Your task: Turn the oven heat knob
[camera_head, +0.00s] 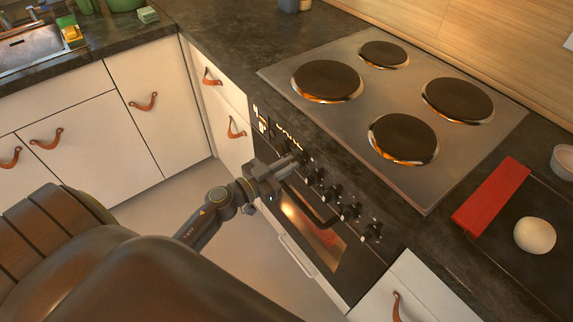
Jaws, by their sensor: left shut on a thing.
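The oven (318,240) is built into the counter front below the hob. Its black control panel carries a row of black knobs (332,193) and a lit display at the left end. My left gripper (297,160) is at the panel, at the left end of the visible knob row. It is shut on a knob there, which its fingers mostly hide. The knobs to the right stand free. The oven window below glows orange. My right gripper is not in view.
The steel hob (440,183) with dark round plates lies just above the panel. A red object (491,197) and a white round object (535,235) are on the right. White cabinets with leather pulls (143,102) stand left, and a sink (30,45) is far left.

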